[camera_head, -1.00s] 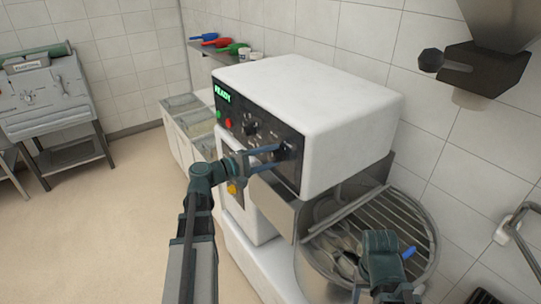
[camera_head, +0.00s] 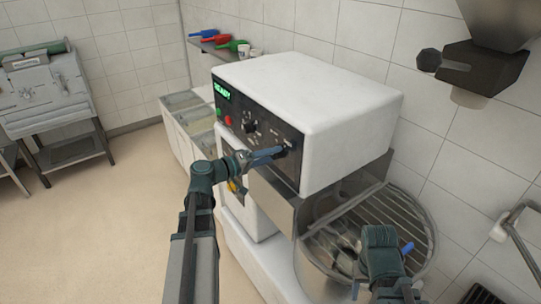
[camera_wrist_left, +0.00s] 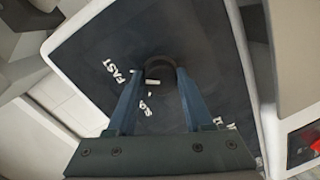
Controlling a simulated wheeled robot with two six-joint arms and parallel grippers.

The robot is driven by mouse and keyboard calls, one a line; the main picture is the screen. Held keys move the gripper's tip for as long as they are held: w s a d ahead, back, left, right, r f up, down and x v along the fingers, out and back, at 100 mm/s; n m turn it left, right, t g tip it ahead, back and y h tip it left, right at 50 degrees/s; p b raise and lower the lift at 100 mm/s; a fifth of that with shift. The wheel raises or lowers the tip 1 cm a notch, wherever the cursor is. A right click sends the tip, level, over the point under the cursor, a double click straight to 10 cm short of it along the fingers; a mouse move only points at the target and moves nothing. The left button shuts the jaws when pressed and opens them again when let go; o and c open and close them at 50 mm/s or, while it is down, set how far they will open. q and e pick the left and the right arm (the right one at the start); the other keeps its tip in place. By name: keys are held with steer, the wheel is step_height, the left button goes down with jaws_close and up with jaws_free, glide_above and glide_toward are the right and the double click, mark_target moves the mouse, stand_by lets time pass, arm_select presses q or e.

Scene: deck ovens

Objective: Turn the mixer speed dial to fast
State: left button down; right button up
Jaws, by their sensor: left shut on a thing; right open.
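The mixer (camera_head: 335,98) is a white machine with a black control panel and a green READY display (camera_head: 222,90). The speed dial (camera_wrist_left: 160,68) is a dark round knob between my left gripper's blue fingers. The white FAST label (camera_wrist_left: 115,72) lies left of the dial in the wrist view, and a second label, partly readable, lies below it. A short white mark (camera_wrist_left: 152,82) shows at the dial's lower edge. My left gripper (camera_head: 284,150) is shut on the dial and hides much of it in the head view. My right gripper (camera_head: 382,262) is open over the bowl.
A second knob (camera_head: 249,127) and green and red buttons (camera_head: 228,120) share the panel. The mixer's bowl (camera_head: 428,262) has a wire guard. A dark hopper outlet (camera_head: 490,70) hangs at upper right. Open floor (camera_head: 110,225) lies at left.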

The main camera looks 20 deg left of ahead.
stand_by(0.4)
arm_select(q)
steer(key=shift+c, duration=1.5)
jaws_free()
steer(key=shift+w, duration=0.2)
steer(key=p+v, duration=0.1)
steer(key=v, duration=1.3)
steer(key=shift+d, duration=0.1)
